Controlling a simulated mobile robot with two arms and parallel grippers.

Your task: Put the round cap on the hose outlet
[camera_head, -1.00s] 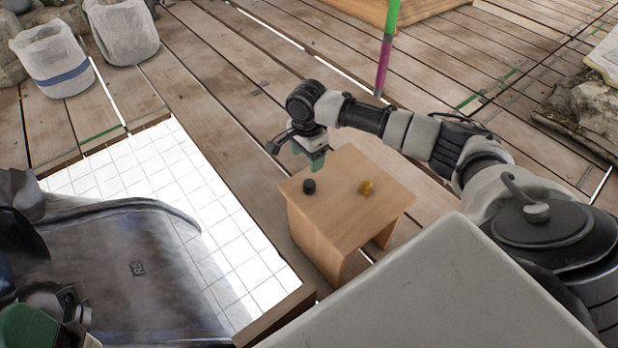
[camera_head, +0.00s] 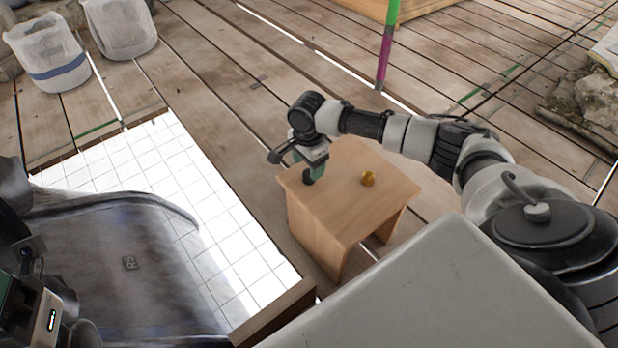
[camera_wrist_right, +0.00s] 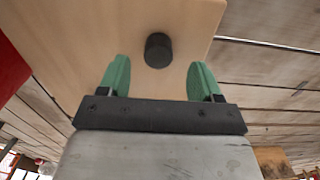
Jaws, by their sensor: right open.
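The round cap, a small black cylinder, sits on the small wooden table (camera_head: 345,215); it shows clearly in the right wrist view (camera_wrist_right: 158,50).
A white tiled panel (camera_head: 215,240) with a wooden edge lies left of the table. Two white sacks (camera_head: 50,55) stand at the upper left. A green and purple pole (camera_head: 386,50) rises behind the table. Plank floor surrounds the table.

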